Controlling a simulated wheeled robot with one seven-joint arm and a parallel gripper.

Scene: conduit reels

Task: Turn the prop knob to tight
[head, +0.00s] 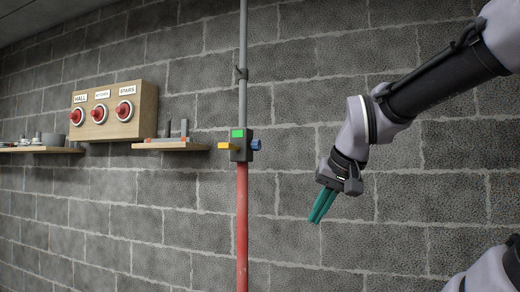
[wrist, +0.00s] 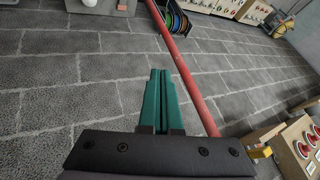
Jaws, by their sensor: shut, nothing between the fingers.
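The prop is a vertical pole, red below (head: 242,225) and grey above (head: 243,55), in front of the block wall. A dark collar box (head: 237,150) with a green panel (head: 238,134) sits where the two colours meet. A blue knob (head: 256,144) is on its right side and a yellow lever (head: 229,146) on its left. My gripper (head: 314,220) is shut and empty, right of the pole and lower than the knob, fingers pointing down. In the wrist view its green fingers (wrist: 159,72) are together beside the red pole (wrist: 190,75). The blue knob cannot be made out there.
A wooden board (head: 140,118) with red knobs labelled HALL, KITCHEN and STAIRS hangs left of the pole. Small shelves (head: 171,146) below it hold parts. In the wrist view, coloured reels (wrist: 172,18) stand at the far top. The wall between pole and gripper is clear.

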